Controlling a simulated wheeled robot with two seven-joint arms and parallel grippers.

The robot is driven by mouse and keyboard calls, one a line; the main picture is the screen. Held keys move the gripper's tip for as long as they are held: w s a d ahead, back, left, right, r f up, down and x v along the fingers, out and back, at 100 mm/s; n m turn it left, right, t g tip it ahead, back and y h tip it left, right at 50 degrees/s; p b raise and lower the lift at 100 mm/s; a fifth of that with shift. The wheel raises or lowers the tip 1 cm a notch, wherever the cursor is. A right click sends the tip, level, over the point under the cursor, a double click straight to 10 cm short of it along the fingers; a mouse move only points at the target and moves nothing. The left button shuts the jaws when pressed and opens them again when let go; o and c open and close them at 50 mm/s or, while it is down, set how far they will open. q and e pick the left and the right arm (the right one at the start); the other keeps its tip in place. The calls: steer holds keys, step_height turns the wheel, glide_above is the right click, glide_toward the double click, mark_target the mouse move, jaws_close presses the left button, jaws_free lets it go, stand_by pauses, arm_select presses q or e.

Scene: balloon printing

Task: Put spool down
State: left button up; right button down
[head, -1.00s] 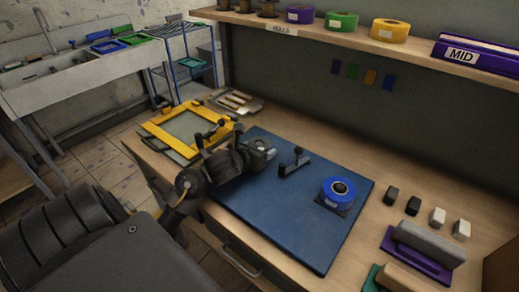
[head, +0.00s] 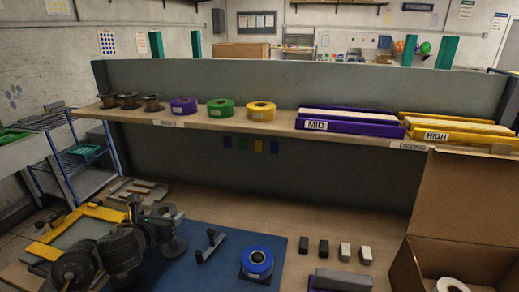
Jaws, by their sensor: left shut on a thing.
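My left gripper (head: 160,226) is low in the head view, above the left part of the blue mat (head: 215,268). It is shut on a dark, flanged spool (head: 174,246), partly hidden by the gripper. I cannot tell whether the spool touches the mat. Several similar brown spools (head: 129,101) stand at the left end of the shelf (head: 190,122). A blue roll (head: 257,261) sits on the mat to the right of the gripper. My right gripper is not in view.
A small dark handled tool (head: 210,245) lies between gripper and blue roll. Purple (head: 184,106), green (head: 221,111) and yellow (head: 261,111) rolls stand on the shelf, left of labelled trays (head: 350,128). A yellow frame (head: 100,212) lies left; an open cardboard box (head: 462,205) stands right.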

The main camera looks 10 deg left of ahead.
arm_select(q)
steer(key=shift+d+r, duration=0.1)
steer(key=shift+d, duration=0.1)
steer(key=s+d+f+m+g+h, duration=0.1)
steer(key=s+d+m+g+h, duration=0.1)
steer(key=s+d+m+h, duration=0.2)
steer(key=s+d+m+g+h, duration=0.3)
steer(key=d+m+h, duration=0.5)
steer(key=d, duration=0.5)
steer(key=shift+s+f+m+g+h, duration=0.3)
steer(key=shift+s+f+h, duration=0.1)
